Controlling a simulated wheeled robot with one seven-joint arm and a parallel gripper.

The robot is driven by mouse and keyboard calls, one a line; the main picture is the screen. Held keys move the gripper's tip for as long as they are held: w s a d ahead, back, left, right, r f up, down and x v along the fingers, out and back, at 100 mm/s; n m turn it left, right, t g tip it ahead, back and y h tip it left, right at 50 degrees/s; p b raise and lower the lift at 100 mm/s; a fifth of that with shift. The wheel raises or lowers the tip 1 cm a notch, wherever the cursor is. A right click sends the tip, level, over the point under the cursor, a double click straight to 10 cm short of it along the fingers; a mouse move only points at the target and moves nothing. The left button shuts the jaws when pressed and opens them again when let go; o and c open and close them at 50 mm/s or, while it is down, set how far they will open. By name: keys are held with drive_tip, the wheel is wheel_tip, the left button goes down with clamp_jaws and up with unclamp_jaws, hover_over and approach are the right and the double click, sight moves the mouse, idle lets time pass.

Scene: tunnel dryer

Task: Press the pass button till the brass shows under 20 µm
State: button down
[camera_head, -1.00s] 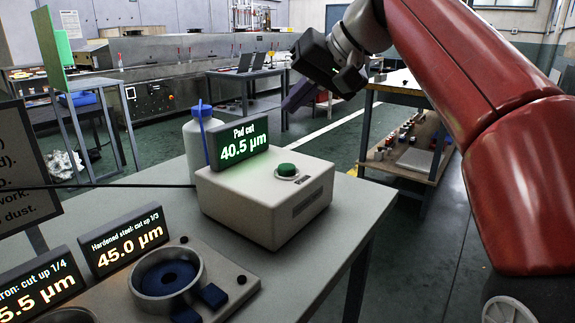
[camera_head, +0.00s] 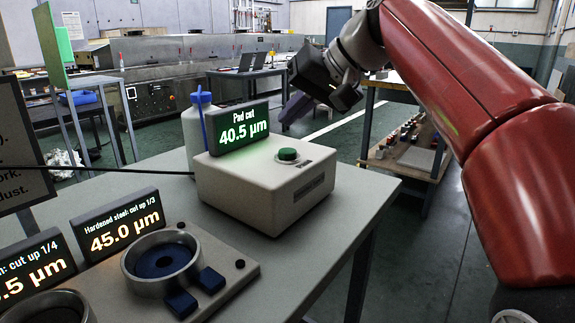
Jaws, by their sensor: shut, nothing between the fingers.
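A white box (camera_head: 250,205) stands on the grey table with a green button (camera_head: 288,154) on its top. A display (camera_head: 238,128) at the back of the box reads "Pad cut 40.5 µm". Another display (camera_head: 116,224) reads "Hardened steel: cut up 1/3, 45.0 µm". A partly cut-off display (camera_head: 30,272) at the left edge shows "cut up 1/4" and "5.5 µm". No label naming brass is readable. My gripper (camera_head: 287,122) is shut and empty, up behind the button, with its fingers pointing down and left. It appears clear of the button.
A white bottle with a blue top (camera_head: 195,130) stands behind the box. A round cup with a blue inside (camera_head: 160,262) sits on a plate with two blue keys. A dark cable crosses the left. The table's right side is bare.

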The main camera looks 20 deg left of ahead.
sight(293, 152)
drive_tip(key=shift+f+b, duration=0.7)
drive_tip(key=shift+f, duration=0.8)
idle(0.9)
drive_tip(key=shift+f, duration=0.35)
drive_tip(key=shift+f+b, duration=0.55)
drive_tip(key=shift+b, duration=0.05)
idle(0.5)
idle(0.3)
drive_tip(key=shift+r+p, duration=0.95)
drive_tip(key=shift+p, duration=0.1)
wheel_tip(293, 152, up, 5)
drive_tip(key=p, duration=0.5)
